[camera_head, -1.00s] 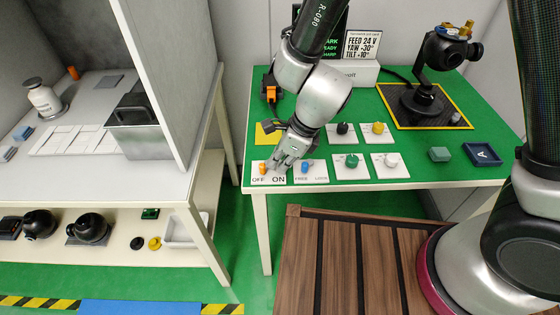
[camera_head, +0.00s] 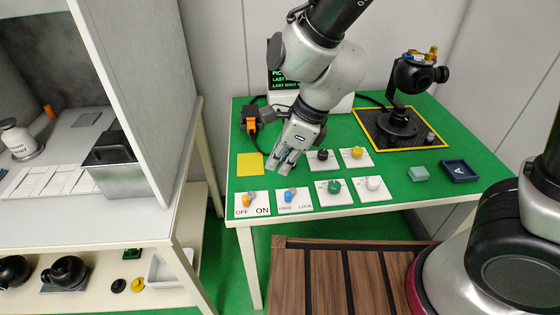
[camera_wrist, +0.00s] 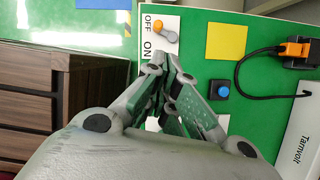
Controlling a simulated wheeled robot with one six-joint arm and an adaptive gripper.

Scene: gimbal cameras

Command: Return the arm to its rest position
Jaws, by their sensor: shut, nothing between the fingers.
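My gripper (camera_head: 283,163) is shut and empty. It points down over the green table (camera_head: 425,200), behind the switch plates and apart from them in the head view. The fingertips (camera_wrist: 168,62) also show closed together in the wrist view. The OFF/ON switch (camera_head: 247,200) has an orange knob, and it shows near the top of the wrist view (camera_wrist: 160,30). My raised arm hides part of the console and screen behind it.
Plates with blue (camera_head: 290,195), green, white, yellow and black knobs stand close by. A gimbal camera (camera_head: 397,122) stands on a yellow-edged mat at the back right. A blue tray (camera_head: 460,171) lies at the right. A grey-walled booth (camera_head: 135,75) stands left.

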